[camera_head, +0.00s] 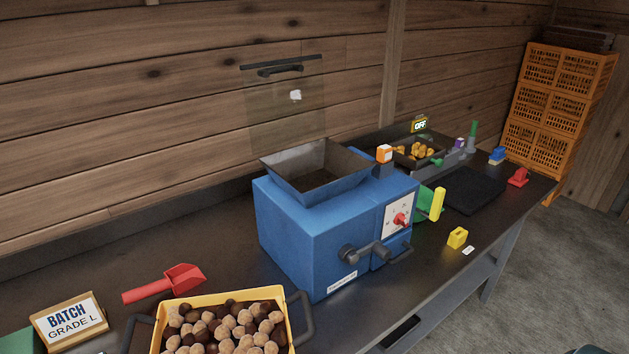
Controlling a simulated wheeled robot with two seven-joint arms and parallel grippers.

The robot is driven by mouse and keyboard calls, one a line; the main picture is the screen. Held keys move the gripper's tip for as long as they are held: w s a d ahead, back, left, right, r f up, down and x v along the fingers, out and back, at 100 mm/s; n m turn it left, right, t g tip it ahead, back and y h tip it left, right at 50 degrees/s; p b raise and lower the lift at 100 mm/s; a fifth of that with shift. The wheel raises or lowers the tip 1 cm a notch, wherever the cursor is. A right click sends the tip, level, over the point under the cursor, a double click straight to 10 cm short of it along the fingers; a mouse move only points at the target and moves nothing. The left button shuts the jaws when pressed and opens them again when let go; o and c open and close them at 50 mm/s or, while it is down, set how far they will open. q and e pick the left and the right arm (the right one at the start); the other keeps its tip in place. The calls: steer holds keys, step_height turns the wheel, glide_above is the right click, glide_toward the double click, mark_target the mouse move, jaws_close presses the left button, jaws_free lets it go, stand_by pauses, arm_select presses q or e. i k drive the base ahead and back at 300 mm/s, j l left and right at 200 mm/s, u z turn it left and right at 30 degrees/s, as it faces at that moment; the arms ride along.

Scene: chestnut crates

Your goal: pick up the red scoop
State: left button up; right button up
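The red scoop (182,278) lies on the dark workbench in the head view, left of the blue machine. Its handle points left and its bowl points right, toward the machine. It lies just behind the yellow crate (158,336), apart from the sign. Neither of my grippers shows in this view.
The yellow crate holds many brown and tan chestnuts and has dark handles at its sides. A "BATCH GRADE L" sign (68,321) stands left of the scoop. The blue machine (300,240) with a grey hopper (290,186) stands to the right. Bare bench (190,240) lies behind the scoop.

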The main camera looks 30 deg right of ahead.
mark_target(182, 277)
steer(key=j, duration=0.75)
steer(key=k+j, duration=0.15)
steer(key=j, duration=1.4)
steer(key=k+u, duration=0.05)
steer(key=k, duration=0.05)
